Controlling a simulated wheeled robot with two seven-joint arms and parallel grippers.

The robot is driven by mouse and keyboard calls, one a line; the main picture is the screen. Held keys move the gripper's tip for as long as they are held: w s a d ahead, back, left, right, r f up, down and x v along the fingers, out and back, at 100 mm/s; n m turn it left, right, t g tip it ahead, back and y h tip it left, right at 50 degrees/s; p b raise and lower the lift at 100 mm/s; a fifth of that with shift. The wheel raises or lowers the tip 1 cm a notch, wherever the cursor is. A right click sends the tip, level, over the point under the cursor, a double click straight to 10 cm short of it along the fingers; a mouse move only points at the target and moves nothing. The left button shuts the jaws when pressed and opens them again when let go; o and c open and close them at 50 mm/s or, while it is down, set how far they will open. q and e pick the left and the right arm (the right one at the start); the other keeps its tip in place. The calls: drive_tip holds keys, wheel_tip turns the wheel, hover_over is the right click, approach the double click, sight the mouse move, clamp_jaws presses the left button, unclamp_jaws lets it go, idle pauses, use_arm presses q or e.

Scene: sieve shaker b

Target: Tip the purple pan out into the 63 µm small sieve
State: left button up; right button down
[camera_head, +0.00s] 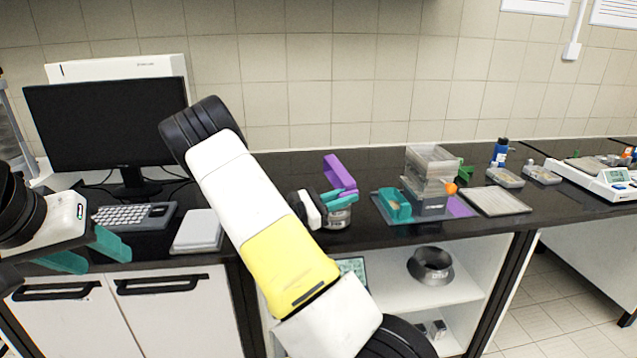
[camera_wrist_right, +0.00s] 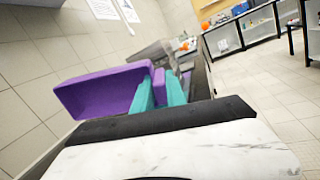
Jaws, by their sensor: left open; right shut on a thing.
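The purple pan (camera_head: 340,172) is held up over the counter by my right gripper (camera_head: 342,199), whose teal fingers are shut on it. In the right wrist view the pan (camera_wrist_right: 100,102) extends left from the teal fingers (camera_wrist_right: 162,92). My left gripper (camera_head: 92,252) is open and empty at the far left, near the counter's front edge.
Right of the vessel, a mat carries a teal holder (camera_head: 394,206) and a clear-topped grey stack (camera_head: 430,172). A flat tray (camera_head: 494,201), bottle (camera_head: 500,152) and balance (camera_head: 606,179) stand further right. A keyboard (camera_head: 131,217) and monitor (camera_head: 108,120) are at left.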

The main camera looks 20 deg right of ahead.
sight(348, 185)
drive_tip(key=y, duration=0.1)
drive_tip(key=r+y, duration=0.1)
drive_tip(key=y, duration=0.3)
drive_tip(key=shift+r, duration=0.25)
drive_tip(key=y, duration=0.2)
drive_tip(key=r+y, duration=0.1)
drive_tip(key=y, duration=0.2)
drive_tip(key=shift+d+r+y, duration=0.15)
drive_tip(key=shift+r+y, duration=0.05)
drive_tip(key=shift+y, duration=0.1)
drive_tip(key=y, duration=0.3)
drive_tip(key=r+y, duration=0.1)
drive_tip(key=y, duration=0.2)
drive_tip(key=shift+r+y, duration=0.15)
drive_tip(key=shift+y, duration=0.25)
drive_tip(key=shift+a+r+y, duration=0.2)
drive_tip(key=shift+y, duration=0.8)
